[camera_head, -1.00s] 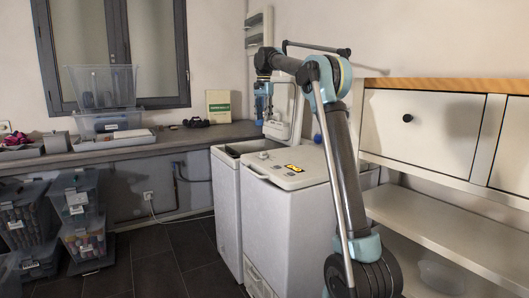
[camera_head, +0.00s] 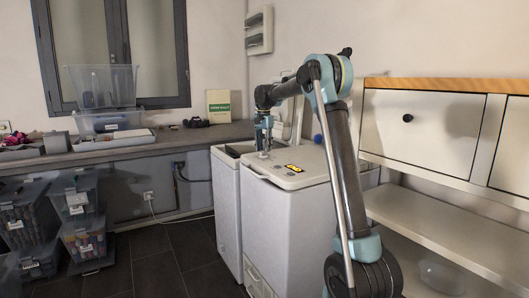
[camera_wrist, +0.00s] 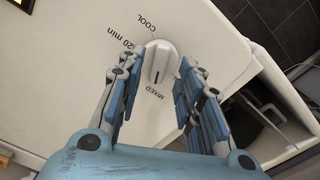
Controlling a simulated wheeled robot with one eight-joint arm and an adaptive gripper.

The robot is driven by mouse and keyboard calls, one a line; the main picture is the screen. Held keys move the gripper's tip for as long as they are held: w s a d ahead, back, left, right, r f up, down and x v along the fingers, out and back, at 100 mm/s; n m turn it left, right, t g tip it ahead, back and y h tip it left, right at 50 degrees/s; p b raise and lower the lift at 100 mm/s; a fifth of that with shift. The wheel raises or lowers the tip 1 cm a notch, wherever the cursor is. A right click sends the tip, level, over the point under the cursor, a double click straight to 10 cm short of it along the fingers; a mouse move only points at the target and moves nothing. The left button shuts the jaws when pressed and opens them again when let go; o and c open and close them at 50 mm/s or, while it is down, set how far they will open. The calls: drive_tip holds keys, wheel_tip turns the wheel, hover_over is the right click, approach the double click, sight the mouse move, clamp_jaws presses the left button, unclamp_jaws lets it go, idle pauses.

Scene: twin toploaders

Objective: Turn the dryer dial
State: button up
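The dryer (camera_head: 290,215) is the closed white toploader at the right of the pair, with a yellow display on its top. Its white dial (camera_wrist: 159,60) shows in the wrist view, with the labels COOL, 20 min and MIXED around it. The dial's dark mark faces the MIXED side. My gripper (camera_wrist: 160,72) is open, with one blue-padded finger on either side of the dial. Gaps show between the fingers and the dial; I cannot tell how high the tips are. In the head view my gripper (camera_head: 264,146) points down over the dryer's back left top and largely hides the dial.
The other toploader (camera_head: 226,205) stands left of the dryer with its top open. A white drawer unit (camera_head: 420,130) with shelves is at the right. A counter (camera_head: 165,140) runs along the back wall, and clear crates (camera_head: 80,205) stand on the floor at left.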

drive_tip(key=shift+f, duration=0.85)
clamp_jaws()
drive_tip(key=shift+d, duration=0.1)
